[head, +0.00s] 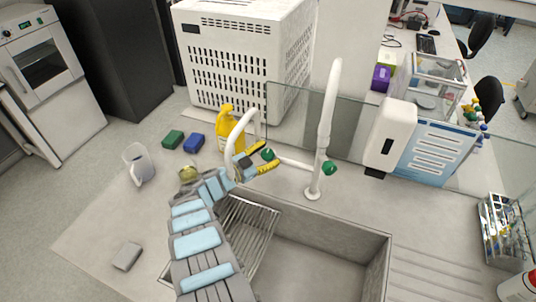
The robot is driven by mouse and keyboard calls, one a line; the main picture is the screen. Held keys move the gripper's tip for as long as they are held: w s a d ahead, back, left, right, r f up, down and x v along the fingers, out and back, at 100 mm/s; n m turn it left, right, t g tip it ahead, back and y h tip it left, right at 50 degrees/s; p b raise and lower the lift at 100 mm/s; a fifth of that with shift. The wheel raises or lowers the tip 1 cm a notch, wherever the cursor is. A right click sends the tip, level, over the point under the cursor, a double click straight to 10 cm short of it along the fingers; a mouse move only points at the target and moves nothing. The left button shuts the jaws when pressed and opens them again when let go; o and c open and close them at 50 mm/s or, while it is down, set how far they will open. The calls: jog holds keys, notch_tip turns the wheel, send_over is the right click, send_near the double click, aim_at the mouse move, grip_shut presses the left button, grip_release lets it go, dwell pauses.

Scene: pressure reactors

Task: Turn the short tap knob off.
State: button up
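The short tap (240,124) is a white curved spout left of the tall white tap (327,115), behind the sink. Its green knob (268,155) sits on the end of its body, on the side facing the tall tap. My gripper (264,157), with yellow fingertips, comes in from the lower left. Its fingers are apart, with one on the near side of the green knob and one on the far side. I cannot tell whether they touch it. The tall tap has its own green knob (329,168) to the right. My gripper hides part of the short tap's base.
A sink (318,260) with a wire rack (254,226) lies in front. A yellow bottle (225,119) stands behind the short tap. Green (173,139) and blue (194,143) sponges and a clear jug (139,164) are at left. A glass screen (290,108) stands behind.

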jog(key=shift+o, duration=0.3)
jog(key=shift+s+a, duration=0.1)
jog(key=shift+v, duration=3.85)
jog(key=shift+p, duration=0.5)
